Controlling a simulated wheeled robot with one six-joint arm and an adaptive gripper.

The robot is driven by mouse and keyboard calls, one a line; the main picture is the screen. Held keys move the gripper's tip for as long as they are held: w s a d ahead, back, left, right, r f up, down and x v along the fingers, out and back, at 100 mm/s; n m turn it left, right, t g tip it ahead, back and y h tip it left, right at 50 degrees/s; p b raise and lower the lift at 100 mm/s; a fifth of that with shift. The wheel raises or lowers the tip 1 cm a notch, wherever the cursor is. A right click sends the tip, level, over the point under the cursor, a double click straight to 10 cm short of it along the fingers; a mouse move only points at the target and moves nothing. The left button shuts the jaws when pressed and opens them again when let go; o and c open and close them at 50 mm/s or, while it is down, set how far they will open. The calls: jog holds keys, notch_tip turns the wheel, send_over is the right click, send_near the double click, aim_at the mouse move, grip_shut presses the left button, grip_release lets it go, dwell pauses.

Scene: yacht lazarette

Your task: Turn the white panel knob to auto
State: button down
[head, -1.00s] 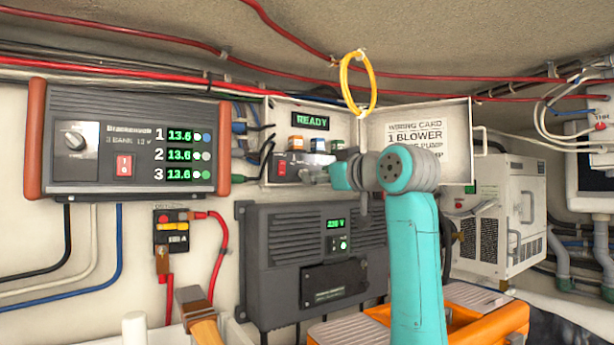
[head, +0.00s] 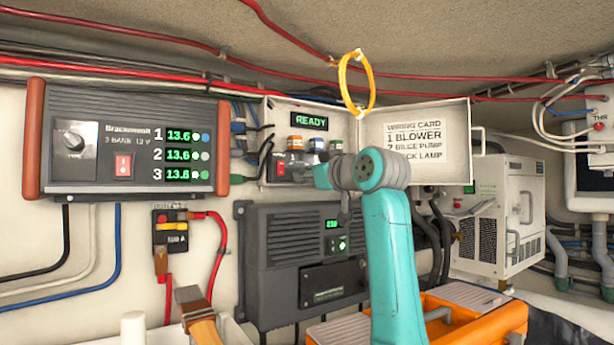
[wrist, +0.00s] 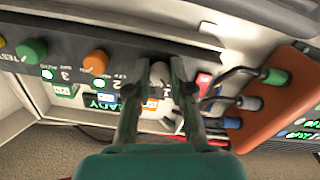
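The switch panel (head: 276,148) is an open pale box with a green READY display, several small fuses and a red switch. The auto mark by the knob is not readable.
A battery charger (head: 125,150) with a dial and red switch is at the left. The open lid (head: 418,140) with a wiring card is right of the panel. A yellow ring (head: 345,85) hangs above. A dark inverter (head: 290,235) and orange toolbox (head: 475,325) are below.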

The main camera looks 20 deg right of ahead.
jog(key=shift+m, duration=0.3)
jog(key=m, duration=0.4)
jog(key=shift+a+m, duration=0.1)
jog(key=shift+m, duration=1.9)
jog(key=c, duration=1)
grip_release()
jog(key=v, duration=1.2)
